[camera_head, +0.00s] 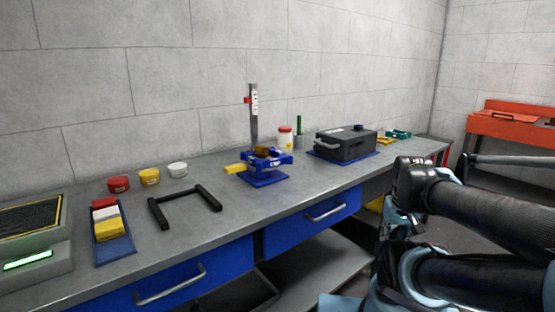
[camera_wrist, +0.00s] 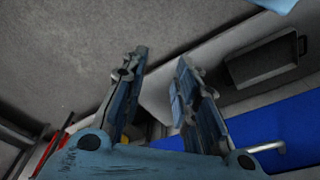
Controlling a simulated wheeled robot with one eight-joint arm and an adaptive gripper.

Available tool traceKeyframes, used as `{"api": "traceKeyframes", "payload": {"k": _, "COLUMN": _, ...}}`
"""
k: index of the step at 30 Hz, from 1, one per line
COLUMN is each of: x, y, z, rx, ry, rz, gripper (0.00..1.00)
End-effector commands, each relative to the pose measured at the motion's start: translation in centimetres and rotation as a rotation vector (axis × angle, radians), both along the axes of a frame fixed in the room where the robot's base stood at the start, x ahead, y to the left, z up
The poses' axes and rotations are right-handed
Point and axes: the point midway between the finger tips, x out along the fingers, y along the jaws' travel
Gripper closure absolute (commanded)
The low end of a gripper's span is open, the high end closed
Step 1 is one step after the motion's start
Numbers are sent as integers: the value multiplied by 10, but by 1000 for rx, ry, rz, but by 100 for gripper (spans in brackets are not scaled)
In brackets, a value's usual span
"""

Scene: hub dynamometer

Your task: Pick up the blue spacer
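A small dark blue round piece (camera_head: 358,126) sits on top of the dark grey box (camera_head: 345,146) at the back right of the bench in the head view. It may be the blue spacer, but it is too small to be sure. My gripper (camera_wrist: 162,58) is open in the wrist view, its two fingers apart with nothing between them. It points past the bench front, with a blue drawer to its right. The wrist view shows no blue spacer. In the head view my arm is at the right, in front of the bench, well apart from the small piece.
A blue stand (camera_head: 264,179) with an upright column is mid-bench. Red (camera_head: 118,184), yellow (camera_head: 149,176) and white (camera_head: 177,169) round pieces lie near the wall. A black U-shaped frame (camera_head: 157,213) and a blue tray (camera_head: 122,247) of blocks are further left. Blue drawers (camera_head: 311,219) have protruding handles.

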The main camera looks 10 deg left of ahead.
Motion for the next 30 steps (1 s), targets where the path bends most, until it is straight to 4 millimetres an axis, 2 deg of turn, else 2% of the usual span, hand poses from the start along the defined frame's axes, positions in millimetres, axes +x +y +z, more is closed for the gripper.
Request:
{"api": "traceKeyframes", "payload": {"k": 9, "x": 0, "y": 0, "z": 0, "rx": 0, "ry": 0, "rz": 1, "gripper": 72}}
{"api": "traceKeyframes", "payload": {"k": 11, "x": -6, "y": 1, "z": 6, "rx": 0, "ry": -9, "rz": 9, "gripper": 72}}
{"api": "traceKeyframes", "payload": {"k": 14, "x": -1, "y": 4, "z": 17, "rx": -7, "ry": -8, "rz": 62, "gripper": 72}}
{"api": "traceKeyframes", "payload": {"k": 17, "x": 15, "y": 5, "z": 41, "rx": -20, "ry": 2, "rz": 175, "gripper": 72}}
{"api": "traceKeyframes", "payload": {"k": 20, "x": 35, "y": 19, "z": 72, "rx": -41, "ry": 13, "rz": 344, "gripper": 72}}
{"api": "traceKeyframes", "payload": {"k": 26, "x": 80, "y": 60, "z": 137, "rx": -83, "ry": 35, "rz": 723, "gripper": 72}}
{"api": "traceKeyframes", "payload": {"k": 30, "x": 110, "y": 95, "z": 178, "rx": -111, "ry": 47, "rz": 986, "gripper": 72}}
